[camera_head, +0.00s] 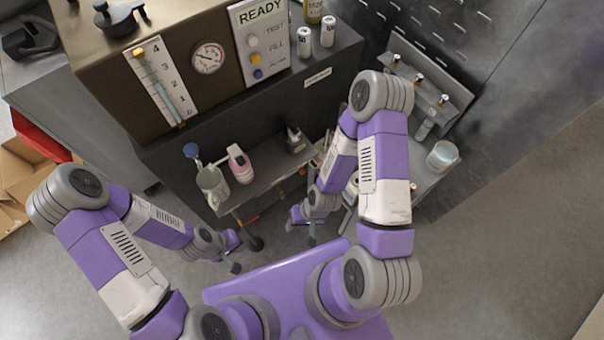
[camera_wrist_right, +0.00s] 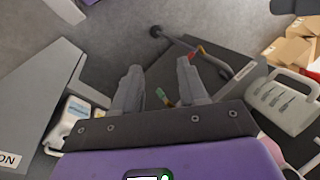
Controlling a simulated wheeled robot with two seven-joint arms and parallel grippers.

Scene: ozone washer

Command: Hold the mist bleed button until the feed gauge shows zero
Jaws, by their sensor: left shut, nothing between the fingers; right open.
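A round white gauge (camera_head: 208,58) is on the front of the brown machine; its needle is too small to read. Right of it, a white panel (camera_head: 258,42) reads READY, with TEST and FILL labels and white, yellow and blue round buttons. No label reading mist bleed is legible, so I cannot tell which button that is. My left gripper (camera_head: 235,266) is low over the floor, shut and empty, apart from the machine. My right gripper (camera_head: 301,231) is open near the shelf below the machine; its spread fingers (camera_wrist_right: 160,88) also show in the right wrist view.
A scale with a tube (camera_head: 160,82) is left of the gauge. A side stand (camera_head: 432,92) with several small bottles is at right. Open floor lies front right.

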